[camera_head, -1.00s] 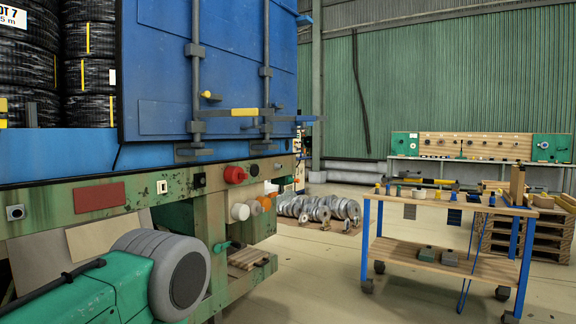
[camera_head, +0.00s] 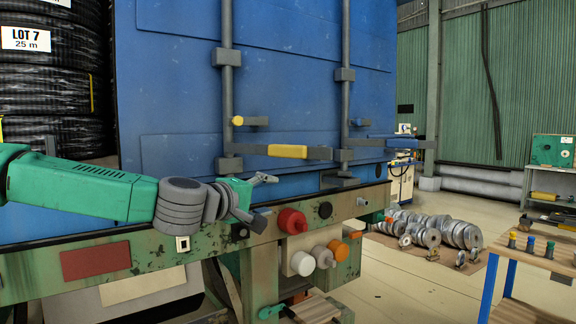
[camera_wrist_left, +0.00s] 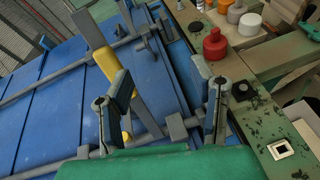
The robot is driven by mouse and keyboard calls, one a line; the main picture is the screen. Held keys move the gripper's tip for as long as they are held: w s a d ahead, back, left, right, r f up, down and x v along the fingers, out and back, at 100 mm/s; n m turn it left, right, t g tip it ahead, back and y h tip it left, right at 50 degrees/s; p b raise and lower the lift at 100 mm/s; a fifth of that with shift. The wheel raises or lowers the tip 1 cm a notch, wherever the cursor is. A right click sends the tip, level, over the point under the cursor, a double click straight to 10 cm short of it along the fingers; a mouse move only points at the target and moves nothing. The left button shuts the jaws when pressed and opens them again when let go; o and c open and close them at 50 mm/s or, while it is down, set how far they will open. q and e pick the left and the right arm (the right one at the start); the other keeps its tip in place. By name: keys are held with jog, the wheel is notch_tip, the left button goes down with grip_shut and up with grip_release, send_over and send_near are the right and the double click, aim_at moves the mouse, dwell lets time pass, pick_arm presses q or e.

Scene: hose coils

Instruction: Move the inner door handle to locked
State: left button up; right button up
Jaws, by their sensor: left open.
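The blue door (camera_head: 290,80) carries two upright grey lock rods. A lever handle with a yellow grip (camera_head: 288,151) lies about level, running right from the left rod (camera_head: 228,90) toward the right rod. The yellow grip also shows in the left wrist view (camera_wrist_left: 104,62), beyond the fingers. A small yellow-tipped catch (camera_head: 240,121) sits on the door above the handle. My left gripper (camera_head: 262,200) is open and empty, in front of the lower door edge, below and left of the grip. In the wrist view its fingers (camera_wrist_left: 170,95) are spread, with nothing gripped. My right gripper is out of view.
Below the door, a rusty green beam (camera_head: 150,258) carries a red knob (camera_head: 292,221) and white and orange caps. Black hose coils (camera_head: 55,90) stand at left. Metal coils (camera_head: 430,230) lie on the floor at right. A workbench edge (camera_head: 540,255) is at lower right.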

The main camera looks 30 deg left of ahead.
pick_arm(q)
jog(key=n+t, duration=0.2)
send_near(284, 153)
jog(key=shift+y, duration=0.3)
jog(key=w, duration=0.5)
jog(key=w+p, duration=0.1)
jog(key=w, duration=0.5)
jog(key=shift+w+d+r, duration=0.15)
jog(key=shift+w+r, duration=0.1)
grip_shut()
